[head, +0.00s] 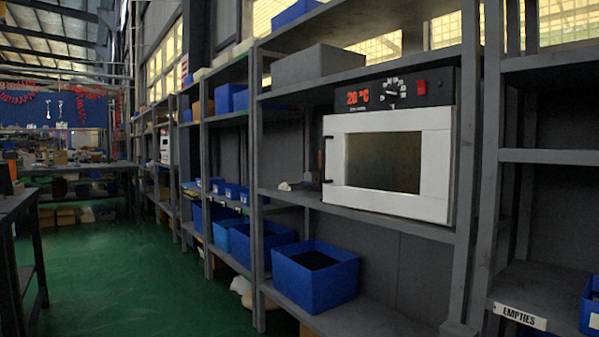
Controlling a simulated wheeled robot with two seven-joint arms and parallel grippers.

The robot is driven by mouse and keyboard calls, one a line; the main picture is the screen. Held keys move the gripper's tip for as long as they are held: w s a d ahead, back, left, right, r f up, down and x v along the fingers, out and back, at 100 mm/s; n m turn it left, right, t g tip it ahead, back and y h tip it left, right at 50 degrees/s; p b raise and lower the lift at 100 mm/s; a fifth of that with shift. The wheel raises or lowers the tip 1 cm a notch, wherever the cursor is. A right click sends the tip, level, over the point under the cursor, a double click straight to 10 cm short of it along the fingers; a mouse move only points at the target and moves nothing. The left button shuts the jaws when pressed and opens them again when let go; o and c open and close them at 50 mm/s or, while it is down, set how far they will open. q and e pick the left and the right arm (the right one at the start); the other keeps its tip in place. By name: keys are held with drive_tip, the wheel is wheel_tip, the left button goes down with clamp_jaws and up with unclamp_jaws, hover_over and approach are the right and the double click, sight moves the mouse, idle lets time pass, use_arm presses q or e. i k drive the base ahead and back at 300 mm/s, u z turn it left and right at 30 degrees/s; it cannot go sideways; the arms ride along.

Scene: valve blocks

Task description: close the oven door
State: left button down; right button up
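The oven (395,92) stands on the middle shelf of the grey rack, right of centre. Its black top panel has a red 20 °C display, a dial and a red switch. The white oven door (336,175) has a dark window and a dark handle (325,155) at its left edge. The door's left edge sticks out a little past the panel's left side, so it seems slightly ajar. The gap itself is hidden. Neither of my grippers is in view.
A blue bin (315,285) stands on the shelf below the oven, and a grey box (317,64) on the shelf above. A shelf upright (467,150) is close to the oven's right side. Green floor (135,270) is clear at left, beside a dark table (18,205).

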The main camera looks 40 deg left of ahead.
sight(436, 124)
drive_tip(key=u, duration=0.95)
drive_tip(key=i, duration=1.35)
drive_tip(key=z, duration=0.55)
